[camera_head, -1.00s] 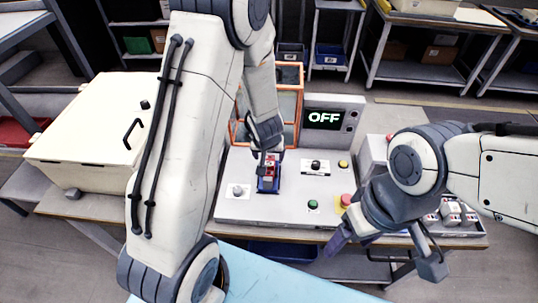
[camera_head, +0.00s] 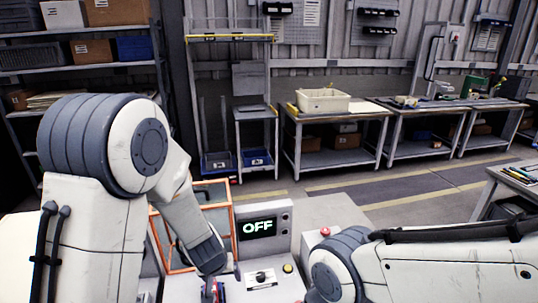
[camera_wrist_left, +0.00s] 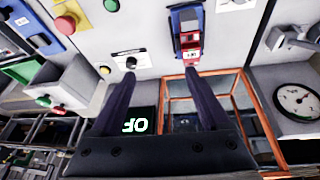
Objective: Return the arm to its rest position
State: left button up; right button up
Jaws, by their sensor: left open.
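My left arm comes in from the left in the head view and reaches down in front of the orange-framed box (camera_head: 234,212). Its gripper is cut off near the bottom edge there. In the left wrist view my left gripper (camera_wrist_left: 161,97) is open, its two dark fingers apart with nothing between them. A red part in a blue holder (camera_wrist_left: 188,32) lies beyond the fingertips on the light panel, toward the right finger's side. My right arm (camera_head: 440,268) shows at the lower right of the head view; its gripper is out of the picture.
A screen reading OFF (camera_head: 257,228) stands beside the orange frame. A black knob (camera_wrist_left: 130,62), a red button (camera_wrist_left: 66,25) and a round gauge (camera_wrist_left: 297,100) are around the left gripper. Shelves and tables, one with a white bin (camera_head: 318,101), stand farther back.

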pick_arm(q)
jog(key=s+d+r+m+g+h+b, duration=0.1)
jog(key=s+d+r+m, duration=0.15)
jog(key=d, duration=0.25)
jog(key=s+d+r+m+h, duration=0.1)
jog(key=s+d+r, duration=0.2)
jog(key=s+d, duration=0.15)
jog(key=s+r+m+g+y+b, duration=0.1)
jog(key=s+r+m+g, duration=0.2)
jog(key=s, duration=1.4)
jog(key=shift+s+r+m+b, duration=0.15)
jog(key=shift+r+m+b, duration=0.15)
jog(key=shift+r+m, duration=0.75)
jog(key=shift+f, duration=0.2)
